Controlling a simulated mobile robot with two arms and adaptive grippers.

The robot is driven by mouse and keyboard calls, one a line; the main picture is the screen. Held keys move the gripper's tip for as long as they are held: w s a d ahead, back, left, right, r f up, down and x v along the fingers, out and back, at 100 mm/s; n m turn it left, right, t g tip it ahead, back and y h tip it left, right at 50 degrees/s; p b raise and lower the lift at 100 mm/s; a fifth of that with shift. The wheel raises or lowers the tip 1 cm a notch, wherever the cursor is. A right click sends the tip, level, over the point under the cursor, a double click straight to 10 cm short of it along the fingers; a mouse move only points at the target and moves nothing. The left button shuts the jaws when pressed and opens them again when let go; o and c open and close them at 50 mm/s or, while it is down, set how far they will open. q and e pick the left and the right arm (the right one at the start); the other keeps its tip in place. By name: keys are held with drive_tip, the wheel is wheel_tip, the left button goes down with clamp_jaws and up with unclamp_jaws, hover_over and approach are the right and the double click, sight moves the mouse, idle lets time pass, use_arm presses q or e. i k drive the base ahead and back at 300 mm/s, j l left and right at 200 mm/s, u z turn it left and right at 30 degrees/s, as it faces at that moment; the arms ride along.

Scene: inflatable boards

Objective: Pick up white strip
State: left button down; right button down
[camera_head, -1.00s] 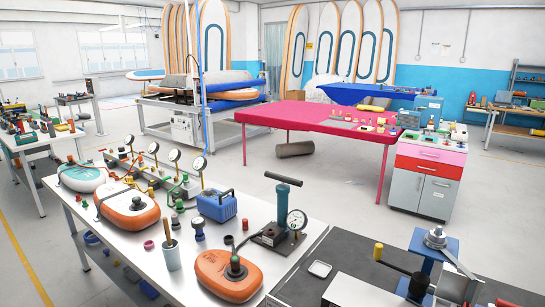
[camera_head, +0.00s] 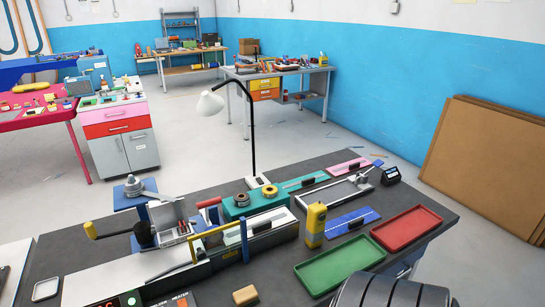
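A long pale band (camera_head: 272,218) runs along the machine on the dark workbench, behind the blue and yellow lever. I cannot tell whether it is a loose white strip or part of the machine. Strips of other colours lie nearby: a pink one (camera_head: 341,169) at the back, a teal one (camera_head: 306,182) left of it, and a blue one (camera_head: 351,221) nearer the front.
A green tray (camera_head: 340,264) and a red tray (camera_head: 406,228) lie at the bench's right end. A yellow device (camera_head: 315,225) stands left of the blue strip. A white lamp (camera_head: 211,103) rises behind. Brown boards (camera_head: 487,160) lean on the right wall.

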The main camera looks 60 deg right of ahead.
sight(259, 225)
drive_tip(key=z, duration=1.7)
